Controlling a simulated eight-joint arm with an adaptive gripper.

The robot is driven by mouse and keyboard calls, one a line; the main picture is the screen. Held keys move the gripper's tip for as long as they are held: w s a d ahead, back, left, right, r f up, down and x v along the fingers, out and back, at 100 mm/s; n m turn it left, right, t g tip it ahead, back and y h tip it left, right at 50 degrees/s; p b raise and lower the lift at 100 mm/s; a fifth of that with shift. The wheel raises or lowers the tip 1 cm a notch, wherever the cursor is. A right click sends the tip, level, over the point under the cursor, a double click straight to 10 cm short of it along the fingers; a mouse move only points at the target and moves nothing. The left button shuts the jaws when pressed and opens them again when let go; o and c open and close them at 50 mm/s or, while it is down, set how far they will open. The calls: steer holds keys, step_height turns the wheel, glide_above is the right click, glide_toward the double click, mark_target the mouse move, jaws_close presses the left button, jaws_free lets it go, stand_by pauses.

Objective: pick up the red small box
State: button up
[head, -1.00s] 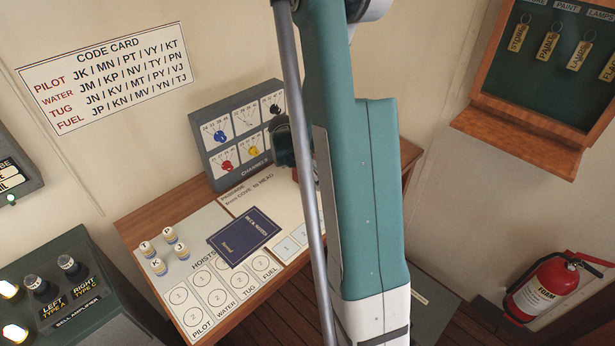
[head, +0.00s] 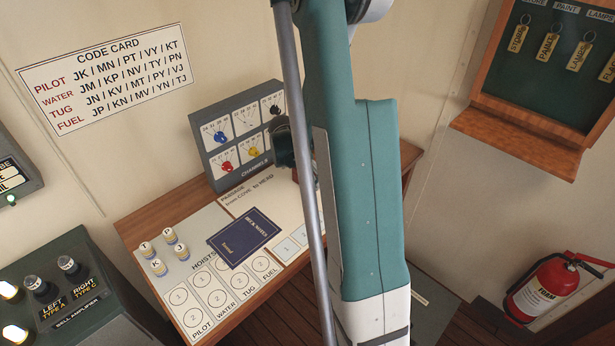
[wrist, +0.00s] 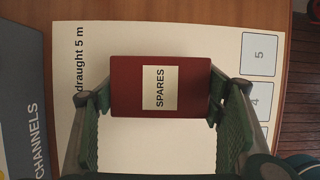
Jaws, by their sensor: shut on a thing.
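The red small box (wrist: 128,88) has a cream label reading "SPARES" and shows in the middle of the wrist view. My gripper (wrist: 161,103) has one green finger on the box's left side and one on its right side, both touching it. The gripper is shut on the box. The box is over the white passage card (wrist: 125,40); I cannot tell whether it rests on it or is just above it. In the head view, my own arm hides the box and most of the gripper.
The grey channels panel (head: 234,172) stands at the desk's back, left of the box in the wrist view (wrist: 22,100). A dark blue book (head: 243,238), several small labelled cylinders (head: 158,267) and the hoists card (head: 193,309) lie further left. The desk edge (wrist: 297,55) is to the right.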

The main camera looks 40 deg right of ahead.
steer(key=shift+r, duration=0.15)
steer(key=shift+r+p, duration=0.4)
steer(key=shift+r, duration=4.45)
